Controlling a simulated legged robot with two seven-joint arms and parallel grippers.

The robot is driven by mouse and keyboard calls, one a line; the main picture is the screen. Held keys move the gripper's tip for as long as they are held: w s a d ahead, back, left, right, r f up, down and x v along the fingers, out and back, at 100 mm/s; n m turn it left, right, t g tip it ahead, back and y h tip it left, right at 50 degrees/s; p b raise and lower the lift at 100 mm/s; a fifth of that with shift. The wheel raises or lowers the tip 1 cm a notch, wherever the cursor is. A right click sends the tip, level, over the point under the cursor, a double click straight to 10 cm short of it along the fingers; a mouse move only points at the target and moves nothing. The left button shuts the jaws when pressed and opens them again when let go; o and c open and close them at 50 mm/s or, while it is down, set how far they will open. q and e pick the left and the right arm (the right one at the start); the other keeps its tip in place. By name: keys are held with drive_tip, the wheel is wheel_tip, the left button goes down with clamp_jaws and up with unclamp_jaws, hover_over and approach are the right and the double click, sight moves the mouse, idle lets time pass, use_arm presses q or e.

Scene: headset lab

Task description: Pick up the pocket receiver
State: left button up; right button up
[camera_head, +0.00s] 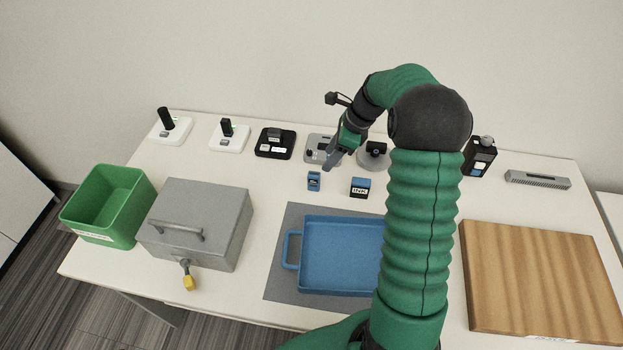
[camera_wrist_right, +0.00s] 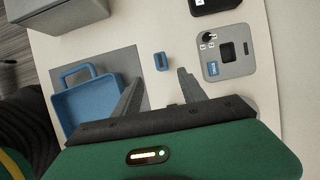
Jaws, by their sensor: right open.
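A small blue device (camera_head: 314,181), which looks like the pocket receiver, stands on the white table in front of a grey panel device (camera_head: 318,148). In the right wrist view the blue device (camera_wrist_right: 161,62) shows just beyond the fingertips, roughly midway between their lines and apart from both. My right gripper (camera_head: 331,163) is open and empty, pointing down above the table, near the blue device and slightly to its right. In the right wrist view both dark fingers of the gripper (camera_wrist_right: 159,80) are spread apart. My left gripper is in neither view.
A blue tray (camera_head: 291,250) lies in front on a grey mat (camera_head: 277,285). A grey lidded box (camera_head: 200,212), green bin (camera_head: 105,205) and wooden board (camera_head: 540,275) flank it. Several devices line the back.

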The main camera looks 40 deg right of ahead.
sight(314, 180)
drive_tip(key=x, duration=0.8)
drive_tip(key=d+x, duration=0.1)
drive_tip(key=x, duration=0.3)
drive_tip(key=shift+f, duration=0.5)
drive_tip(key=shift+w+a+f, duration=0.1)
drive_tip(key=shift+a+f, duration=0.1)
drive_tip(key=shift+f, duration=0.1)
drive_tip(key=shift+a, duration=0.2)
drive_tip(key=shift+d, duration=0.2)
clamp_jaws()
